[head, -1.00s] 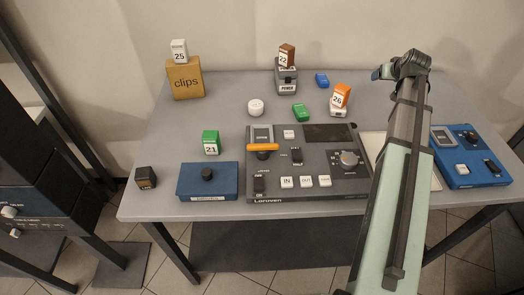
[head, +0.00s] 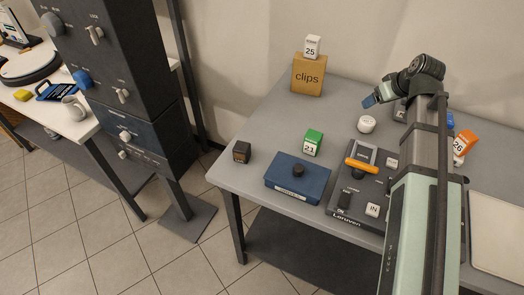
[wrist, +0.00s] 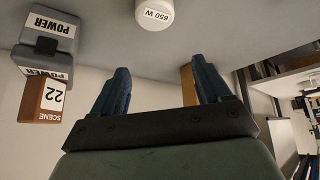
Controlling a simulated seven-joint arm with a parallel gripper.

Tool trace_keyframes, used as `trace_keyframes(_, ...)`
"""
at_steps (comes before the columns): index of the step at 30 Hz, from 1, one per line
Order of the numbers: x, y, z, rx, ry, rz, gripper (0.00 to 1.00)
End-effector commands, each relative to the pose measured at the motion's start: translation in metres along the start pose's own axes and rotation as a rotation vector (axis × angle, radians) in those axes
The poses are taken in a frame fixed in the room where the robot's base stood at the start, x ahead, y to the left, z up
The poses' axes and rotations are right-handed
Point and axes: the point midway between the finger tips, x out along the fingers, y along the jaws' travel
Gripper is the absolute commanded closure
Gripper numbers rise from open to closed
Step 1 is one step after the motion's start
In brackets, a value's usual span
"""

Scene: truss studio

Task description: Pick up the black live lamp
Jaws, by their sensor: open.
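A small black block (head: 241,152) with faint orange marking on its front stands at the table's front left corner. It looks like the black live lamp, but its marking is too small to read. My gripper (head: 369,101) is high over the back of the table, far to the right of the block. Its blue fingers are apart and empty, as the wrist view (wrist: 160,88) also shows. The black block does not show in the wrist view.
A blue box (head: 285,181) with a black knob and a green card block (head: 313,140) stand right of the black block. The clips box (head: 307,78), white 650 W cylinder (head: 367,124) and grey console (head: 347,208) are farther right. A dark equipment rack (head: 135,90) stands left of the table.

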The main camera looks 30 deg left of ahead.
Motion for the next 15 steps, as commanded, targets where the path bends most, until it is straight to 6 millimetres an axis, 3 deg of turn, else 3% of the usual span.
trace_keyframes(1, 0.002, -0.024, -0.008, -0.042, -0.007, -0.027, 0.23)
trace_keyframes(6, 0.006, -0.096, -0.027, -0.175, -0.034, -0.114, 0.23)
trace_keyframes(15, 0.001, -0.222, -0.045, -0.417, -0.078, -0.262, 0.23)
